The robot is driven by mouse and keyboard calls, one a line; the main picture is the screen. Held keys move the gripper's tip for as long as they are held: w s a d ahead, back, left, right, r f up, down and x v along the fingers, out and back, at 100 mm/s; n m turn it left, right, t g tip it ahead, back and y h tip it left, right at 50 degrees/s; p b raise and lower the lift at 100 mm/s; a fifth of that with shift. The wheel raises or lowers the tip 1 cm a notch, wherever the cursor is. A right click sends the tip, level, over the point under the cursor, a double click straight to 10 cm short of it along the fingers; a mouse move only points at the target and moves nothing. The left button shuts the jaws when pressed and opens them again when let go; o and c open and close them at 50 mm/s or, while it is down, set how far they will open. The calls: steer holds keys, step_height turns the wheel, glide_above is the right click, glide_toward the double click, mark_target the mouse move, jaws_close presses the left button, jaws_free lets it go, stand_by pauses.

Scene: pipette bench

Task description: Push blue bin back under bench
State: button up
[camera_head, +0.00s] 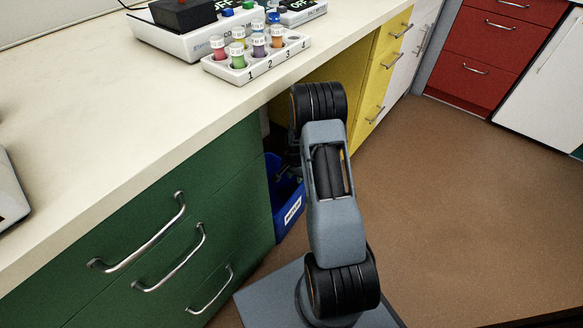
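The blue bin (283,215) stands on the floor in the knee space under the bench, between the green drawers and the yellow cabinet. A white label (293,210) with dark text is on its side. My arm crosses in front and hides the right part of the bin. My gripper (287,172) is dark and small beside the arm, at the upper part of the bin. It is mostly in shadow, so I cannot tell whether its fingers are open or whether it touches the bin.
Green drawers (150,235) with protruding metal handles stand left of the bin. A yellow cabinet (385,70) stands right of the opening. A rack (257,58) of coloured vials sits on the bench (110,120) above, near its edge. The brown floor (450,200) on the right is clear.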

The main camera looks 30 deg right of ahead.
steer(key=shift+w+d+f, duration=0.15)
steer(key=shift+d+f, duration=0.1)
steer(key=shift+f, duration=0.15)
step_height(320, 180, down, 14)
steer(key=b, duration=0.5)
steer(key=shift+r, duration=0.15)
steer(key=shift+c, duration=0.2)
jaws_close()
stand_by(1.4)
